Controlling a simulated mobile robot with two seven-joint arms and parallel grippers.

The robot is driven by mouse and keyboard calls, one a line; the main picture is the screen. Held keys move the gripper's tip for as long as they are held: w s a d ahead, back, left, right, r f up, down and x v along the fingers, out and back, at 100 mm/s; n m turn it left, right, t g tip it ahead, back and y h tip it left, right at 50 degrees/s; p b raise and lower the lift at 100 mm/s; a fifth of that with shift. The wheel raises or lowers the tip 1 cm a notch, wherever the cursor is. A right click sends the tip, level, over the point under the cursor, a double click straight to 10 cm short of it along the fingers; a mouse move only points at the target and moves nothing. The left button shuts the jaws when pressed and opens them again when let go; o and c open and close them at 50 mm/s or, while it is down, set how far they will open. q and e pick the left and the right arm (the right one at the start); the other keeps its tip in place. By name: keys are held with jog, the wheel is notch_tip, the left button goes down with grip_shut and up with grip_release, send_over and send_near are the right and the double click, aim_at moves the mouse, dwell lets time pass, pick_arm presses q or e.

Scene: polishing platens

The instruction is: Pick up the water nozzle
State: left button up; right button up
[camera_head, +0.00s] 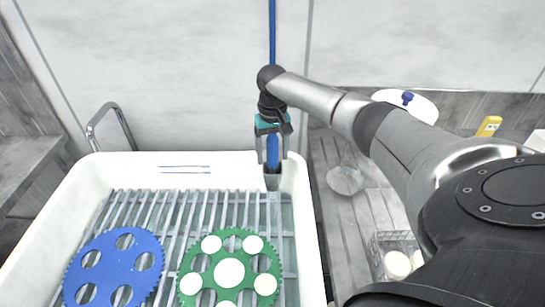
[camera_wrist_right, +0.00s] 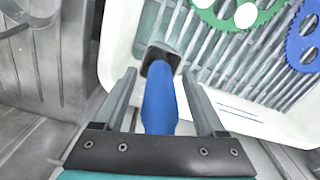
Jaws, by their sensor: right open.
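The blue water nozzle (camera_head: 272,152) sits upright in a grey holder (camera_head: 272,181) at the right back corner of the white basin. In the right wrist view the nozzle (camera_wrist_right: 159,103) runs down into the dark square mouth of the holder (camera_wrist_right: 161,57). My right gripper (camera_head: 272,160) is above the holder, pointing down, with its fingers open on both sides of the nozzle. In the right wrist view a gap shows between the nozzle and each finger of the right gripper (camera_wrist_right: 159,76). My left gripper is not in view.
The white basin (camera_head: 52,215) has a slatted rack (camera_head: 180,205) carrying a blue toothed disc (camera_head: 118,255) and a green one (camera_head: 232,243) with white rounds. A blue hose (camera_head: 272,30) hangs above the gripper. A clear round dish (camera_head: 345,180) and wire basket (camera_head: 383,243) stand right of the basin.

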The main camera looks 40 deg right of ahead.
jog(key=shift+f, duration=0.1)
jog(key=shift+c, duration=0.2)
grip_shut()
dwell(0.4)
